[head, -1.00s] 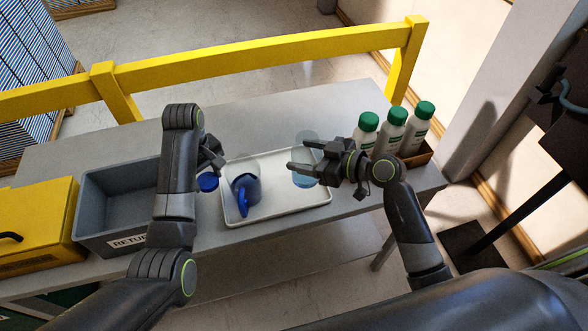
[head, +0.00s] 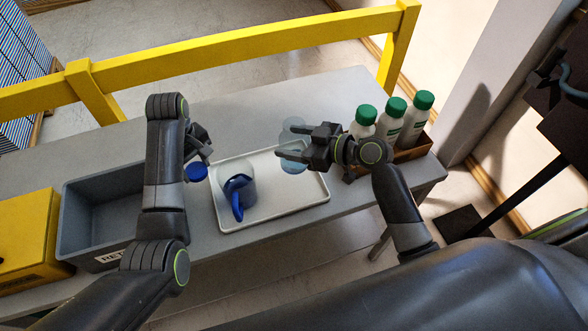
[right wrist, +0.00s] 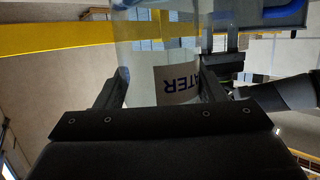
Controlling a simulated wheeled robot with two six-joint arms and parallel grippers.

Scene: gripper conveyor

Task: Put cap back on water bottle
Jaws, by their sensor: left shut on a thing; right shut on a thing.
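The clear, pale-blue water bottle (head: 292,130) is in my right gripper (head: 283,151), over the right part of the white tray. In the right wrist view the bottle (right wrist: 145,70) stands between the two fingers, its printed label (right wrist: 178,85) upside down in that picture. The bottle's mouth is hard to make out. My left gripper (head: 199,156) is shut on a small blue cap (head: 197,173), just left of the tray. The left fingertips are partly hidden by my arm.
A grey bin (head: 80,215) and yellow box (head: 25,235) are at left. Several green-capped bottles (head: 394,125) stand in a brown box at right. A yellow rail (head: 240,45) runs behind the table.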

